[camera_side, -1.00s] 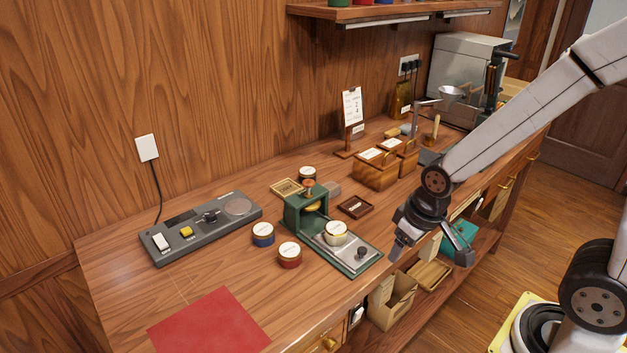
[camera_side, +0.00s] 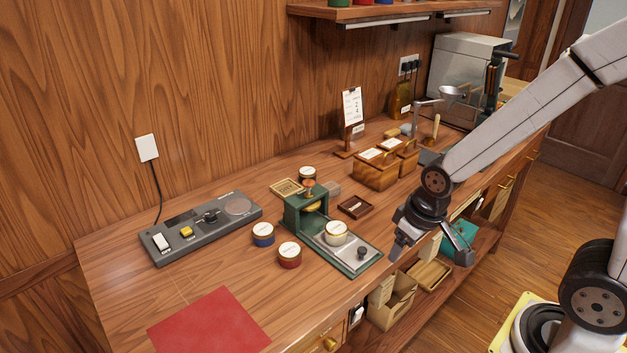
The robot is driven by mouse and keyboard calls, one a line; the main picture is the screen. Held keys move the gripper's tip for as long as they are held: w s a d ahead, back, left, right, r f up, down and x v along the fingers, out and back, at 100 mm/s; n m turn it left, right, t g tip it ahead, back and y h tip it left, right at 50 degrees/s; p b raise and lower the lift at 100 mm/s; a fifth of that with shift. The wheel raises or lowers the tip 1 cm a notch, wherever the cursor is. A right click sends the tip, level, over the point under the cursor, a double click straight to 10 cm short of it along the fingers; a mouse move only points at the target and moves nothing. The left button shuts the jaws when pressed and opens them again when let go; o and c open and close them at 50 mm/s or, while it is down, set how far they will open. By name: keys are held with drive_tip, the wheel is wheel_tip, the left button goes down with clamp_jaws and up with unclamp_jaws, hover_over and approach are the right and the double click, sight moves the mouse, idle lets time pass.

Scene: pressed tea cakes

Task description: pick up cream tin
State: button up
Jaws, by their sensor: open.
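The cream tin (camera_side: 336,233) is a small round pale tin with a light lid. It stands upright on the metal plate of the green press (camera_side: 345,258), in front of the press head. My gripper (camera_side: 430,257) is open and empty. It hangs to the right of the press, near the table's front edge, apart from the tin. Its fingers point downward and are spread wide.
A small brown tray (camera_side: 355,207) and wooden boxes (camera_side: 376,170) lie beyond. A red mat (camera_side: 208,325) lies front left.

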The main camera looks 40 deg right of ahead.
drive_tip(key=o, duration=0.4)
drive_tip(key=shift+o, duration=0.2)
drive_tip(key=n+g, duration=0.3)
drive_tip(key=n, duration=1.3)
hover_over(335, 228)
wheel_tip(335, 228, down, 3)
drive_tip(key=shift+w+a+r, duration=0.1)
drive_tip(key=shift+w+a, duration=0.05)
drive_tip(key=shift+f, duration=3.95)
drive_tip(key=c, duration=1.2)
